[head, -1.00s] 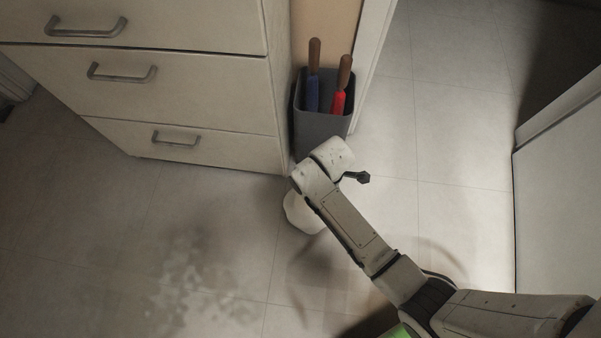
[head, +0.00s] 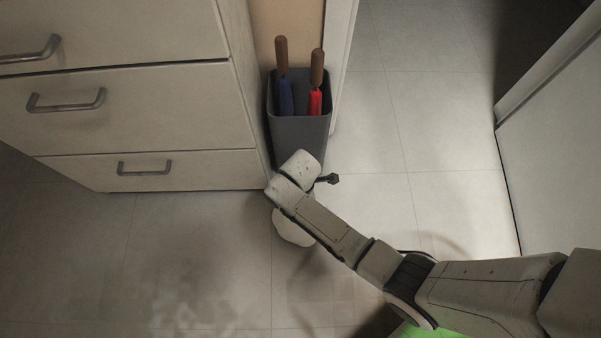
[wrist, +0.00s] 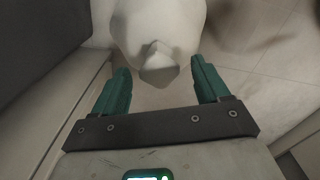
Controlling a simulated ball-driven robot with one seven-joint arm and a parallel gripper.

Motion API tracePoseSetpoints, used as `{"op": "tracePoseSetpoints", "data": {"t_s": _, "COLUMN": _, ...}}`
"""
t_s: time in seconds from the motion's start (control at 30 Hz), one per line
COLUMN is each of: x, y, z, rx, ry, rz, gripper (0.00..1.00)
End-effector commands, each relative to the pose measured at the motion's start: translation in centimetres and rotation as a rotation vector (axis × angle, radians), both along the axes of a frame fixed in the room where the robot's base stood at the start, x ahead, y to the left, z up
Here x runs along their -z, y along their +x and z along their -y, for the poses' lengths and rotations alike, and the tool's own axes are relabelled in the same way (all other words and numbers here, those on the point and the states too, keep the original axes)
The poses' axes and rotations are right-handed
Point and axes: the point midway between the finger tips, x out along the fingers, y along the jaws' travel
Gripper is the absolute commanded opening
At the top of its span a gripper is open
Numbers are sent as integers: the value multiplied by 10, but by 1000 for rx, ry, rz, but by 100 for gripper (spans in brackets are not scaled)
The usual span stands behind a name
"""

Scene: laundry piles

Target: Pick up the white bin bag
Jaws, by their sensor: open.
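The white bin bag (wrist: 160,28) sits on the floor at the top of the wrist view, with its pinched, knotted top facing my gripper. In the head view the bag (head: 293,229) is partly hidden under my arm, on the floor in front of the grey bin. My gripper (wrist: 160,80) is open, its two green fingers spread apart. The bag's knot lies between and slightly ahead of the fingertips. No contact is visible between the fingers and the bag. In the head view the fingers are hidden behind my arm.
A white drawer cabinet (head: 130,110) is on the left. A pale panel (head: 555,140) stands at the right. Open tiled floor (head: 130,260) lies in front.

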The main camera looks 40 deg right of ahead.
Motion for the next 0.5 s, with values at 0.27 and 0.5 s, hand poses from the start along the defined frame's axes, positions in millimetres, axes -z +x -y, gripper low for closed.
{"op": "tracePoseSetpoints", "data": {"t_s": 0.27, "x": 35, "y": 2, "z": 1, "rx": 0, "ry": 0, "rz": 0, "gripper": 75}}
{"op": "tracePoseSetpoints", "data": {"t_s": 0.5, "x": 34, "y": 1, "z": 1, "rx": 0, "ry": 0, "rz": 0, "gripper": 71}}
